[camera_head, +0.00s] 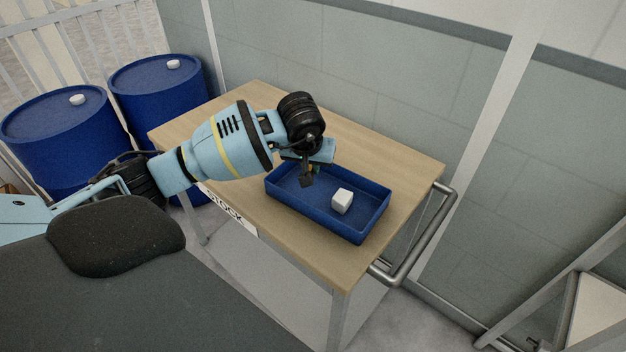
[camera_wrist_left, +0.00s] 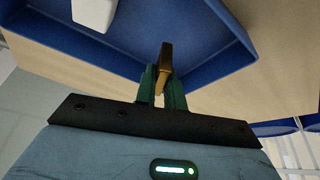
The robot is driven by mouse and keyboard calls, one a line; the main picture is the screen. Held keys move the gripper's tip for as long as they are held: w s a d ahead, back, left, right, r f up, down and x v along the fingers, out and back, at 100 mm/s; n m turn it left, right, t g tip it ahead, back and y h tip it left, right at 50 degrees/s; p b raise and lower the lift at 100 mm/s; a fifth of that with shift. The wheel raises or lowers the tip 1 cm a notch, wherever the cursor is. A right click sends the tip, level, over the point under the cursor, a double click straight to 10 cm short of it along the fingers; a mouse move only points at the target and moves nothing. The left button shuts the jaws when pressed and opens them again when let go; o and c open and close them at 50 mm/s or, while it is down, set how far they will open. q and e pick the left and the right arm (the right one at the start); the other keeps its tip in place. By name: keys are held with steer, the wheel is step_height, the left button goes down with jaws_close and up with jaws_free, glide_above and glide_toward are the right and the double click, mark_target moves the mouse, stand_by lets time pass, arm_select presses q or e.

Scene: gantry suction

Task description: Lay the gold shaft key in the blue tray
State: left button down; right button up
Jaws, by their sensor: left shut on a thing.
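The gold shaft key (camera_wrist_left: 164,68) shows in the left wrist view, upright between the green fingertips of my left gripper (camera_wrist_left: 163,88). My left gripper is shut on it. In the head view my left gripper (camera_head: 309,178) reaches over the left part of the blue tray (camera_head: 345,228), and the key is too small and shaded there to make out clearly. In the left wrist view the tray's blue wall (camera_wrist_left: 215,62) lies behind the key. I cannot tell how high the key is above the tray floor. My right gripper is not in view.
A white block (camera_head: 342,201) lies in the tray, right of my left gripper. The tray stands on a wooden table (camera_head: 408,172) with a metal rail (camera_head: 432,232) at its right end. Two blue barrels (camera_head: 62,135) stand behind on the left. Bare tabletop surrounds the tray.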

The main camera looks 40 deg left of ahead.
arm_select(q)
steer(key=shift+f, duration=2.1)
steer(key=shift+f, duration=0.15)
steer(key=c, duration=1.5)
jaws_free()
steer(key=shift+r, duration=0.3)
steer(key=v, duration=1.1)
steer(key=shift+s+r+p, duration=0.3)
steer(key=shift+p, duration=0.05)
steer(key=shift+d, duration=0.1)
